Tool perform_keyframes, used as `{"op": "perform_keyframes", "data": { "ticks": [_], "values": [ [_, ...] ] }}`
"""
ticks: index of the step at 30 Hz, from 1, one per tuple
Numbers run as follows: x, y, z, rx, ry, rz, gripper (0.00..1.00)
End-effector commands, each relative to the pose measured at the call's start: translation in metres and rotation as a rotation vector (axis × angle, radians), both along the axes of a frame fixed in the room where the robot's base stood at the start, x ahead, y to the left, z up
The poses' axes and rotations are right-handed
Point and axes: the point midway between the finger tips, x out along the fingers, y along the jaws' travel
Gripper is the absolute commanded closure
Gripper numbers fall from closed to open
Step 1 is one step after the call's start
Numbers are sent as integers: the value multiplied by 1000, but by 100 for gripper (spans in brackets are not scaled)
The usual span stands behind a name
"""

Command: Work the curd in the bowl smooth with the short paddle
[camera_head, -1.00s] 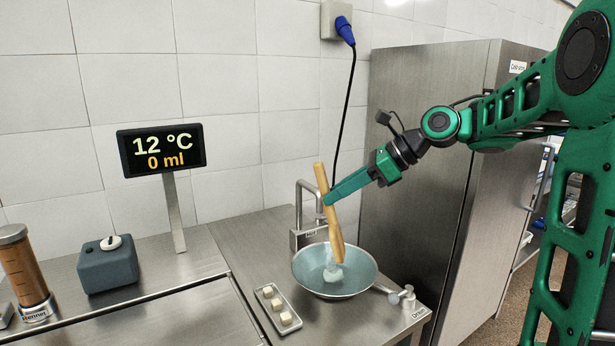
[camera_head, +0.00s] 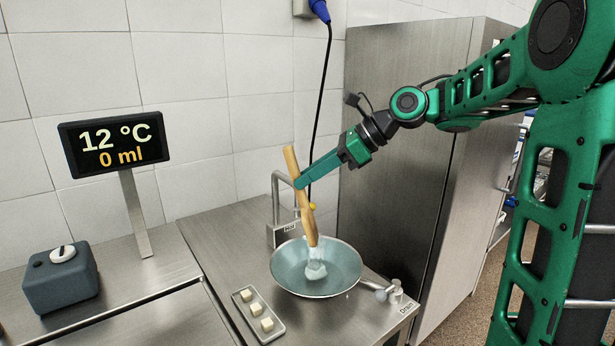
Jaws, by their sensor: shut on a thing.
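The wooden paddle (camera_head: 307,219) is held nearly upright, tilted with its top to the left. My gripper (camera_head: 300,184) is shut on its upper part. The wide grey-blue bowl (camera_head: 345,270) stands on the steel counter below. A pale white lump of curd (camera_head: 315,270) lies near the middle of the bowl. The paddle's lower end is over the bowl and meets whitish curd there; I cannot tell how deep it reaches. A small yellow spot shows beside the paddle shaft.
A small tray (camera_head: 243,312) with white cubes lies left of the bowl. A tap (camera_head: 277,190) stands behind it. A display (camera_head: 114,143) reads 12 °C and 0 ml. A dark box with a knob (camera_head: 61,281) is at left; a steel cabinet (camera_head: 395,180) stands behind right.

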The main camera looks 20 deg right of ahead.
Motion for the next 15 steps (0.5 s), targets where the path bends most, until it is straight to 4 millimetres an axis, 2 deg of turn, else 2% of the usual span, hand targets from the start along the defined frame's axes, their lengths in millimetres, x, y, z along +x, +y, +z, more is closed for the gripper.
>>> {"op": "perform_keyframes", "data": {
  "ticks": [15],
  "values": [
    [0, 0, -40, 1, 2, 0, 100]
  ]
}}
